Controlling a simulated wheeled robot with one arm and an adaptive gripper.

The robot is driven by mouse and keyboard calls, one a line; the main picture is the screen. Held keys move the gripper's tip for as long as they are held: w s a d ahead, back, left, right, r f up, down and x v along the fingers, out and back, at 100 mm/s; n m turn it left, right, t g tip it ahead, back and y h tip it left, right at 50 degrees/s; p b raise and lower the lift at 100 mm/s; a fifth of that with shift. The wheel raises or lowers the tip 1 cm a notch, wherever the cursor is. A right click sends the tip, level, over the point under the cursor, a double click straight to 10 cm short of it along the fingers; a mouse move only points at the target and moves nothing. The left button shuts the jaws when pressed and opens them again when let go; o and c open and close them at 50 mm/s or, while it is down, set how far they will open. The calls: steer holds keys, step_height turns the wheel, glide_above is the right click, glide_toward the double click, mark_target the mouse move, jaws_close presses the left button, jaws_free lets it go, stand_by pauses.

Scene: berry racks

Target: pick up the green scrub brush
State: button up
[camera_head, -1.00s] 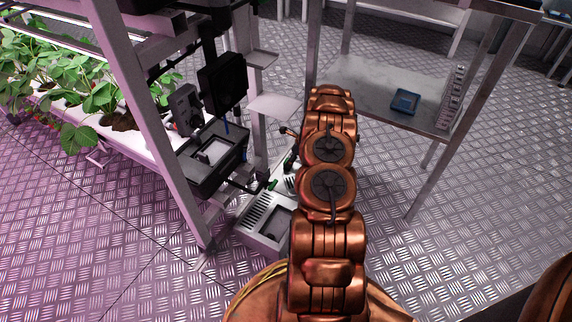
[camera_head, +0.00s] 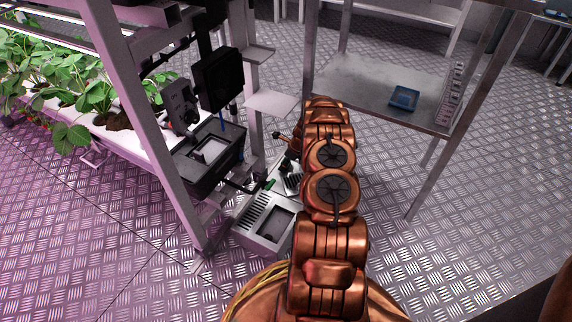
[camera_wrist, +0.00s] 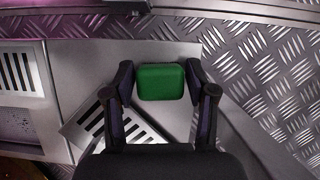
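The green scrub brush (camera_wrist: 161,82) shows in the wrist view as a rounded green block on a light grey surface (camera_wrist: 85,60). My gripper (camera_wrist: 160,78) has its two dark fingers spread, one on each side of the block. A narrow gap shows between the block and each fingertip, so the gripper looks open around it. I cannot tell how high the fingertips are above the surface. In the head view my copper arm covers most of this spot, and the brush cannot be made out clearly there.
A grey slotted unit (camera_head: 262,222) stands below the rack frame at left, beside my arm. A black bin (camera_head: 208,165) hangs on that frame. A metal table (camera_head: 365,85) with a blue tray (camera_head: 404,97) stands to the right. Patterned metal floor is clear at right.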

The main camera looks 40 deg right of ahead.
steer(key=c, duration=0.7)
steer(key=shift+r, duration=0.2)
step_height(320, 180, up, 3)
steer(key=shift+r+p, duration=0.1)
steer(key=shift+p, duration=0.95)
steer(key=shift+s+d+r, duration=0.1)
steer(key=shift+s+d, duration=0.1)
steer(key=shift+s, duration=0.3)
steer(key=s+d+p, duration=0.1)
steer(key=s+d, duration=0.1)
steer(key=s, duration=0.3)
steer(key=s+d+p, duration=0.2)
steer(key=s, duration=0.3)
steer(key=s+d+p, duration=0.1)
steer(key=s+d, duration=0.1)
steer(key=s, duration=0.3)
steer(key=shift+s+d+f, duration=0.1)
steer(key=shift+s+f, duration=0.1)
steer(key=shift+s, duration=0.2)
